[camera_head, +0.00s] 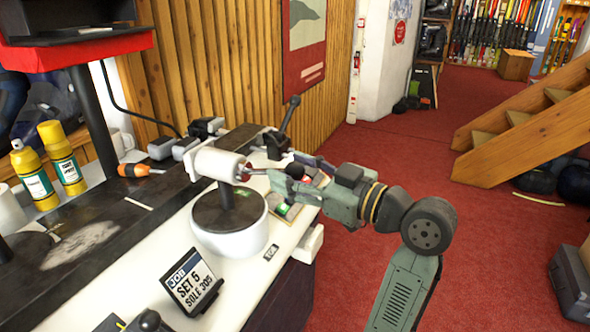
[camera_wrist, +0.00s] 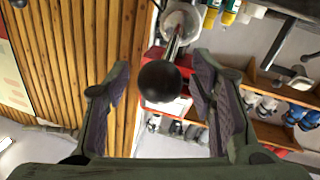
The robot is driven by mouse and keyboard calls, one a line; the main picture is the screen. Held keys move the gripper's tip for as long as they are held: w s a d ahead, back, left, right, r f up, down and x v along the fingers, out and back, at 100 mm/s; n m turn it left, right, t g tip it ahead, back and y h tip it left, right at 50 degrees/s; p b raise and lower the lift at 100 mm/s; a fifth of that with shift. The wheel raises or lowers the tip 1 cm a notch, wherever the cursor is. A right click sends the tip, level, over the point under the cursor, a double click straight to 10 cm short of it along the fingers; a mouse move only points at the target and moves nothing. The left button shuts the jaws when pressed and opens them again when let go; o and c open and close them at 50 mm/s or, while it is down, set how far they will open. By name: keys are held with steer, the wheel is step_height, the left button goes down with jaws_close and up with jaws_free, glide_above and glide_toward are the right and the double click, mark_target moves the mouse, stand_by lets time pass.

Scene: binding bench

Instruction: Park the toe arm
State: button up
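A white cylinder head (camera_head: 216,163) stands on a short dark post over a round base with a dark top and white side (camera_head: 232,236). A small plate that seems to read TOE (camera_head: 271,253) lies in front of the base. A thin metal arm, which I take for the toe arm, sticks out to the right from the head and ends in a black ball knob (camera_head: 295,171). In the wrist view, the knob (camera_wrist: 160,82) is between my gripper's spread fingers (camera_wrist: 160,100), with a gap on each side. My gripper (camera_head: 304,172) is open.
A job card reading SET 5, SOLE 305 (camera_head: 190,281) stands at the bench front. Behind the head is a dark clamp with an upright lever (camera_head: 288,115). Yellow bottles (camera_head: 62,158) and an orange screwdriver (camera_head: 138,170) are at left. Red floor (camera_head: 490,255) is open at right.

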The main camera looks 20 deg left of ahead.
jaws_close()
stand_by(0.5)
